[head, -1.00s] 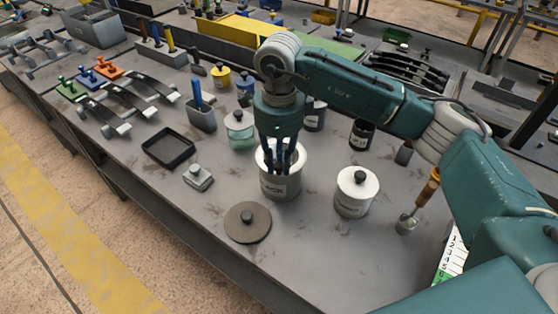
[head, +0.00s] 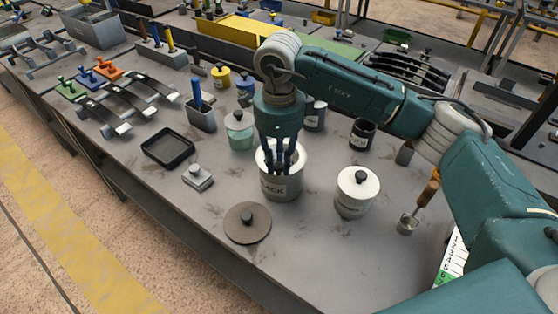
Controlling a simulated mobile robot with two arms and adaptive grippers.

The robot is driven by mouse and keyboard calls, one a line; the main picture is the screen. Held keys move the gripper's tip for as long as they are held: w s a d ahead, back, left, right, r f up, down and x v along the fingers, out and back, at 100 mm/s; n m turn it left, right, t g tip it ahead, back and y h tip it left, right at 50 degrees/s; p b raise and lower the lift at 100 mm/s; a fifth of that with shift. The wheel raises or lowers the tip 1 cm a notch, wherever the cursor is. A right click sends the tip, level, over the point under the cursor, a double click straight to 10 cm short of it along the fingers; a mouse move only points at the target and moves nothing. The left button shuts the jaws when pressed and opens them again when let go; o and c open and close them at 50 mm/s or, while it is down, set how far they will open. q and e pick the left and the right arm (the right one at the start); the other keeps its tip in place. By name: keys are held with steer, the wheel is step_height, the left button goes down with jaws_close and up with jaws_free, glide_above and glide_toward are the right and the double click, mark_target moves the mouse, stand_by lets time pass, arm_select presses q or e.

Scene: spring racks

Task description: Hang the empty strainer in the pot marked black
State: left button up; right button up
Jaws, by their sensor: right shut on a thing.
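The white pot marked black (head: 281,188) stands upright on the grey bench, uncovered, with "LACK" readable on its label. My right gripper (head: 279,164) points straight down into the pot's mouth. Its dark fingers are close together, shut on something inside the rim. The strainer is not clearly visible; what the fingers hold is mostly hidden by them and the pot wall, so I cannot tell whether it rests on the rim. A round grey-brown lid (head: 248,223) with a black knob lies on the bench in front of the pot. My left gripper is out of view.
A lidded white pot (head: 356,192) stands to the right, a lidded green pot (head: 240,130) behind left. A wooden-handled tool (head: 410,222) stands further right. A black tray (head: 168,148) and small grey block (head: 198,177) are left.

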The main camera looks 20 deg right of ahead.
steer(key=shift+f+b, duration=0.3)
steer(key=shift+f, duration=0.1)
steer(key=o, duration=1.5)
steer(key=shift+r+p, duration=1.6)
steer(key=shift+r, duration=1.95)
steer(key=shift+f, duration=0.1)
